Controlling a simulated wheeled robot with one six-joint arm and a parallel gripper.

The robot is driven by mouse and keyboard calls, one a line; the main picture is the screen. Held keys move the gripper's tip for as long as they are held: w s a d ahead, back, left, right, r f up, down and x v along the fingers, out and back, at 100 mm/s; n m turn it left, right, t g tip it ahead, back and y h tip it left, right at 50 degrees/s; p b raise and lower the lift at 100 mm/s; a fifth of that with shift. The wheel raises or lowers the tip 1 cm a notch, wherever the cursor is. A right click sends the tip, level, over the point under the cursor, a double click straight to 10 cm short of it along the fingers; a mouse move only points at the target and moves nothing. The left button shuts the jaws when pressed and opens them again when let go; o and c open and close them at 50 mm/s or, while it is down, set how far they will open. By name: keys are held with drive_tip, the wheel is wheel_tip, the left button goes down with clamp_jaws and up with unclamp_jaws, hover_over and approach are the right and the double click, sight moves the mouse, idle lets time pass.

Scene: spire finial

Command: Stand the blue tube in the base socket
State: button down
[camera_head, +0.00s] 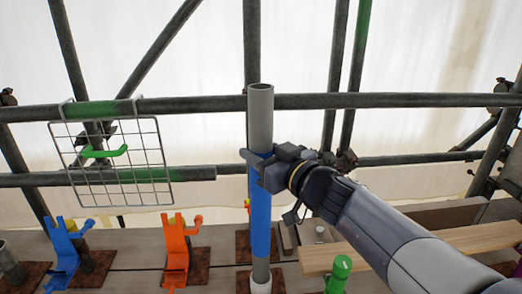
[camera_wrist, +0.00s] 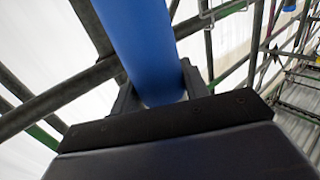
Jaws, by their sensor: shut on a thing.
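The blue tube (camera_head: 260,215) is a long pipe with a blue middle and bare grey ends. It is upright in the head view. My gripper (camera_head: 262,170) is shut on it near the top of the blue part. In the wrist view the blue tube (camera_wrist: 140,40) runs between the jaws of my gripper (camera_wrist: 155,95). The tube's lower end meets a white ring (camera_head: 261,287), apparently the base socket, at the bottom edge of the head view. I cannot tell how deep it sits there.
An orange bracket (camera_head: 175,250) and a blue bracket (camera_head: 62,250) stand on rusty plates to the left.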

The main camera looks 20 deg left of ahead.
drive_tip(key=shift+f+b, duration=1.8)
drive_tip(key=shift+f, duration=0.8)
drive_tip(key=c, duration=0.9)
unclamp_jaws()
drive_tip(key=shift+c, duration=0.2)
drive_tip(key=shift+o, duration=1.6)
drive_tip(key=shift+f, duration=0.25)
drive_tip(key=o, duration=0.5)
drive_tip(key=shift+r, duration=0.1)
drive_tip(key=shift+o, duration=0.2)
drive_tip(key=shift+f, duration=0.2)
